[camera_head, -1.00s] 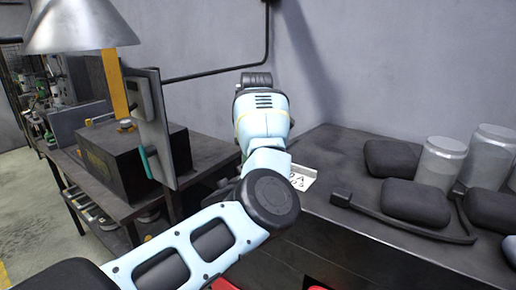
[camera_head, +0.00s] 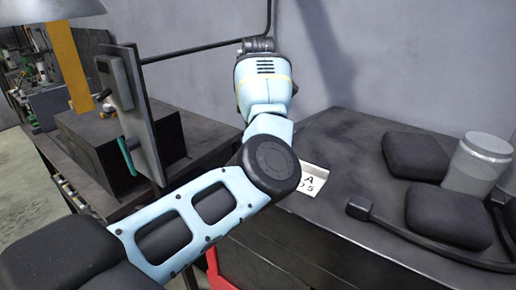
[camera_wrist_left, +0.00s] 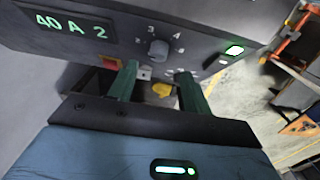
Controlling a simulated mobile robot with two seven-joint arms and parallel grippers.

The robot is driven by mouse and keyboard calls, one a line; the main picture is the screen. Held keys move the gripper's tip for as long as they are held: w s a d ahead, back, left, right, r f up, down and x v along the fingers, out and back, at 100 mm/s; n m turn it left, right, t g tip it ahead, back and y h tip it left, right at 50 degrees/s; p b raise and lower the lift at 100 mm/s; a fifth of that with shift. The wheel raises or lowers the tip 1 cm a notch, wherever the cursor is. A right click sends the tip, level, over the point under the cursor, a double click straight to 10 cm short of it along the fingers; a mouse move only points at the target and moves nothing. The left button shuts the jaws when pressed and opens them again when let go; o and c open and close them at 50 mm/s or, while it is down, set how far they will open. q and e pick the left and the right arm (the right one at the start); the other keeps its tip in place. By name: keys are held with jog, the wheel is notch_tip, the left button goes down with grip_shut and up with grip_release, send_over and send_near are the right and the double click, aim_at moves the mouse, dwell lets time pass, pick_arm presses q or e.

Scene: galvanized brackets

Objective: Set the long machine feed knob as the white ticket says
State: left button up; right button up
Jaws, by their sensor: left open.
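In the left wrist view a dark machine front carries a grey round knob (camera_wrist_left: 158,49), with printed numbers around it; a 3 and a 4 are readable. A lit green display (camera_wrist_left: 72,25) on it reads "40 A 2". My left gripper (camera_wrist_left: 157,72) is open, its two green fingers apart just below the knob, with nothing visible held between them. In the head view my left arm hides that gripper. The white ticket (camera_head: 313,181) lies on the dark bench, partly covered by my arm; an "A" and what looks like "5" show. My right gripper is not seen.
A dark box with an upright panel (camera_head: 130,110) and a yellow strip (camera_head: 70,68) stand left.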

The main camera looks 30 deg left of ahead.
pick_arm(q)
notch_tip(320, 180, down, 5)
jog(key=shift+w+a+f, duration=0.1)
jog(key=shift+a+f, duration=0.05)
jog(key=shift+f, duration=0.8)
jog(key=c, duration=1)
jog(key=shift+o, duration=0.2)
